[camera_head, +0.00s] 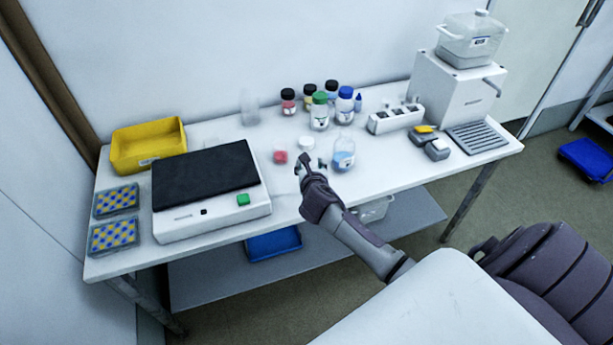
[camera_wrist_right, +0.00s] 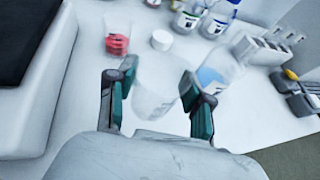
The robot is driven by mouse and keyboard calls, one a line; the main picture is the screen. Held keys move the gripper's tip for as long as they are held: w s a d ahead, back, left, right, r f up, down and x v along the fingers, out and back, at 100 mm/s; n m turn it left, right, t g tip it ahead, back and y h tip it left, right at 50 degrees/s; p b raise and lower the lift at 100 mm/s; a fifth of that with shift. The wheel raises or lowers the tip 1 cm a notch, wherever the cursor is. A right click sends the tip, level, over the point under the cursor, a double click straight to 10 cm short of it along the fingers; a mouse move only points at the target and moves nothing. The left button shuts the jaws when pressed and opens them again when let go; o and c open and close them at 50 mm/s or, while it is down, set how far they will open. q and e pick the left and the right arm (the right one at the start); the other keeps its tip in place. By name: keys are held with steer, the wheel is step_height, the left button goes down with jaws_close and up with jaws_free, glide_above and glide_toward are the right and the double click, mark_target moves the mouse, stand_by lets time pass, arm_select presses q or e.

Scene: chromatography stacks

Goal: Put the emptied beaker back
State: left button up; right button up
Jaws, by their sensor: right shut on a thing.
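The beaker (camera_wrist_right: 155,88) is clear and looks empty. In the right wrist view it is between the two green-padded fingers of my right gripper (camera_wrist_right: 160,98), which is shut on it. In the head view my right gripper (camera_head: 311,162) is over the front middle of the white table (camera_head: 215,232), and the beaker is hardly visible there. I cannot tell whether its base touches the table. My left gripper is not in view.
A small cup with red contents (camera_head: 281,157), a white cap (camera_head: 306,143) and a bottle of blue liquid (camera_head: 343,155) stand close by. Several capped bottles are behind. A black-topped device (camera_head: 207,220) is left; a faint clear vessel (camera_head: 250,107) stands at the back.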

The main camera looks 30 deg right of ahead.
steer(key=shift+w+f, duration=0.5)
steer(key=shift+w, duration=0.2)
step_height(320, 180, down, 4)
steer(key=shift+r+b, duration=0.25)
steer(key=shift+b, duration=0.15)
steer(key=shift+f, duration=0.25)
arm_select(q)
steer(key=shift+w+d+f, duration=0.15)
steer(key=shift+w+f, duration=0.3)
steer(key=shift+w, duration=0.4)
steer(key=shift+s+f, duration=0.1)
arm_select(e)
steer(key=shift+f, duration=0.1)
steer(key=o, duration=1.2)
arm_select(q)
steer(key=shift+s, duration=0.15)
